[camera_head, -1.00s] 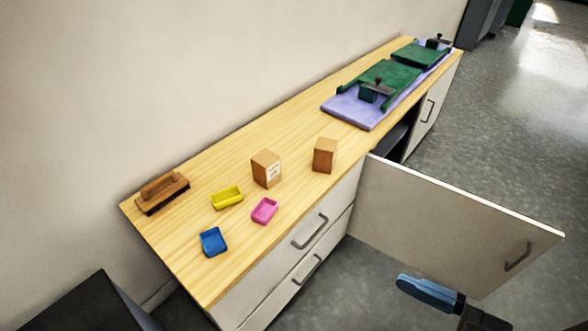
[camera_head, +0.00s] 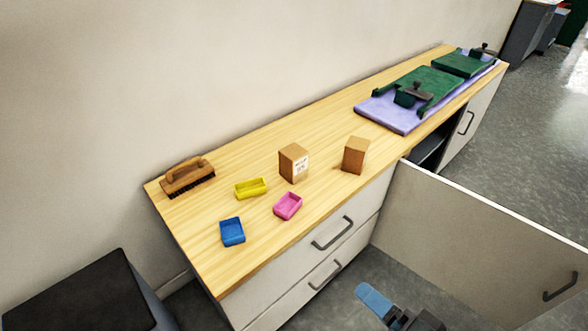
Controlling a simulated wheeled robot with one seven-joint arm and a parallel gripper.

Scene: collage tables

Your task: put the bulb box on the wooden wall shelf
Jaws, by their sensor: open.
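A small brown box with a white printed label (camera_head: 299,168) stands upright on the wooden counter, near its middle. A plain brown box (camera_head: 355,156) stands to its right, near the front edge. The print is too small to read, so I cannot tell for certain which is the bulb box. No wooden wall shelf shows in this view. My gripper (camera_head: 376,300) is at the bottom edge, low in front of the cabinet, apart from both boxes. One blue finger shows clearly; the gripper is open, with nothing seen in it.
An open cabinet door (camera_head: 480,235) juts out at right. Yellow (camera_head: 251,188), pink (camera_head: 288,206) and blue (camera_head: 232,232) trays and a brush (camera_head: 187,179) lie on the counter. Green clamped boards (camera_head: 425,90) rest on a purple mat (camera_head: 385,118). A dark-topped block (camera_head: 80,290) stands lower left.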

